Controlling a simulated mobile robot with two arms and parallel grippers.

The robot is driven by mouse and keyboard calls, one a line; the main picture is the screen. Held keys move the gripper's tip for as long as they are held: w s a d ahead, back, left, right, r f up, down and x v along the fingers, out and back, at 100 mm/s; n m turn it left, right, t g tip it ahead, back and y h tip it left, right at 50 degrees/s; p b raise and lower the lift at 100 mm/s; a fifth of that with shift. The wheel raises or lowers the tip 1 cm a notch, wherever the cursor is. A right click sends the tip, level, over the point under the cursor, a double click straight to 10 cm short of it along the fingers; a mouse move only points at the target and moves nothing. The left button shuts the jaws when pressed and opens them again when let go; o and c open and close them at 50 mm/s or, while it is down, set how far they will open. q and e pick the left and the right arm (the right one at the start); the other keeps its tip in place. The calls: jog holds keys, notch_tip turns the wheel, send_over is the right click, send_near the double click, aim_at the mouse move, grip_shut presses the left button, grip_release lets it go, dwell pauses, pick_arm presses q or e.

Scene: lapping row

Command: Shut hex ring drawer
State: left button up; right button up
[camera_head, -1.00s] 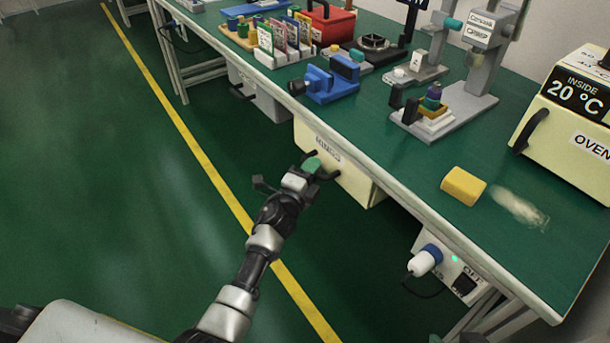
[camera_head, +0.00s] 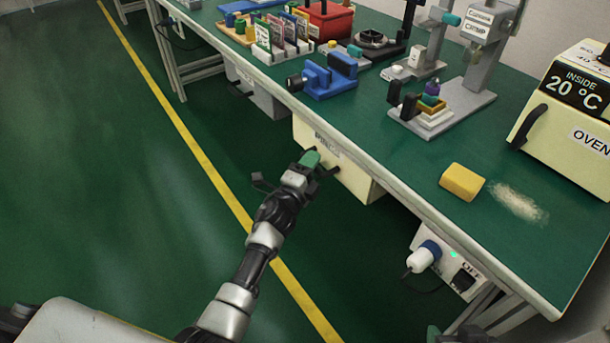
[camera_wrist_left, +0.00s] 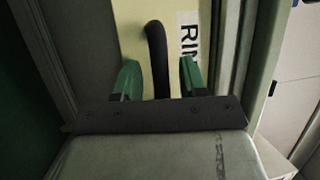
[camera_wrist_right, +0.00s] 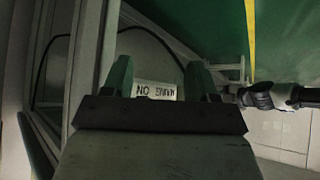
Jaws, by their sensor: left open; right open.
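The drawer (camera_head: 352,176) is a cream box under the table's front edge. Its front carries a partly hidden label that starts "RIN" (camera_wrist_left: 188,40) in the left wrist view. My left gripper (camera_head: 311,159) is at the drawer front. In the left wrist view, the dark curved handle (camera_wrist_left: 155,38) stands between the open green fingers of that gripper, with gaps on both sides. I cannot tell how far the drawer stands out. My right gripper (camera_wrist_right: 159,70) is open and empty in the right wrist view, away from the drawer.
The green table (camera_head: 385,150) carries a blue vice (camera_head: 325,78), a yellow block (camera_head: 461,182), a grey press stand (camera_head: 440,118) and an oven (camera_head: 570,105). A switch box (camera_head: 452,265) hangs under the table to the right. The green floor on the left is clear.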

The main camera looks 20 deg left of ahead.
pick_arm(q)
jog(key=p+v, duration=0.1)
jog(key=v, duration=0.9)
pick_arm(e)
jog(key=s+d+f+g+h, duration=0.1)
jog(key=s+d+g, duration=0.1)
jog(key=s+g, duration=0.2)
jog(key=shift+s+f, duration=0.25)
jog(key=shift+s, duration=0.6)
pick_arm(q)
jog(key=shift+s, duration=0.1)
